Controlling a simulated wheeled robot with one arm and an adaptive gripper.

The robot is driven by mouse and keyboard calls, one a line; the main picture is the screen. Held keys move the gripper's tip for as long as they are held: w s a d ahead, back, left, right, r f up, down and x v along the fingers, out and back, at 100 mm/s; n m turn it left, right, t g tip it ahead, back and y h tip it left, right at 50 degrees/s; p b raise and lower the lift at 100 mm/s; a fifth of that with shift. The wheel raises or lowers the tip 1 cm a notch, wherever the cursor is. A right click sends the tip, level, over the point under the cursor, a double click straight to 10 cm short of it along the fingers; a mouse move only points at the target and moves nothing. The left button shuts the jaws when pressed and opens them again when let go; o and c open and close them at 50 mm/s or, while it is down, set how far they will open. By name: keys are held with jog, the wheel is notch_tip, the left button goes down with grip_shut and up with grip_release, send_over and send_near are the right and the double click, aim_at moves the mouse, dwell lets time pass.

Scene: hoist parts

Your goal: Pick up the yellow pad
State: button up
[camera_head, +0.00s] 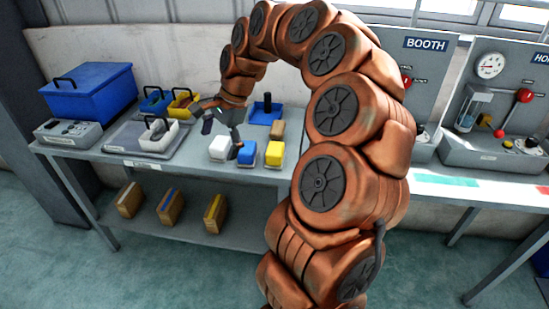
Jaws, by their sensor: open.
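A yellow pad (274,152) with a pale lower part sits near the table's front edge, to the right of a blue pad (246,152) and a white pad (219,148). My gripper (222,132) is open and empty above the table. It is to the left of the yellow pad, with one finger near the white and blue pads. Whether that finger touches either of them cannot be told. The yellow pad is fully visible and apart from my gripper.
A brown block (277,129) stands just behind the yellow pad, and a blue tray (262,117) with a dark post is farther back. Small yellow (184,104) and white (158,137) baskets stand left.

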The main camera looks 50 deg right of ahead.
jog(key=w+d+f+m, duration=0.2)
jog(key=d+f+m, duration=0.25)
jog(key=d, duration=0.55)
jog(key=m+t+b, duration=0.1)
jog(key=m, duration=0.6)
send_near(275, 148)
jog(key=shift+h, duration=0.4)
jog(key=x, duration=0.2)
jog(key=a+x, duration=0.1)
jog(key=x, duration=0.2)
jog(key=shift+a+r, duration=0.1)
jog(key=shift+r, duration=0.05)
jog(key=shift+f, duration=0.25)
jog(key=shift+d+p+x, duration=0.15)
jog(key=shift+p+x, duration=0.35)
jog(key=shift+x, duration=1.3)
jog(key=shift+d+p+x, duration=0.1)
jog(key=shift+p+x, duration=0.35)
jog(key=shift+x, duration=1.35)
jog(key=c, duration=1)
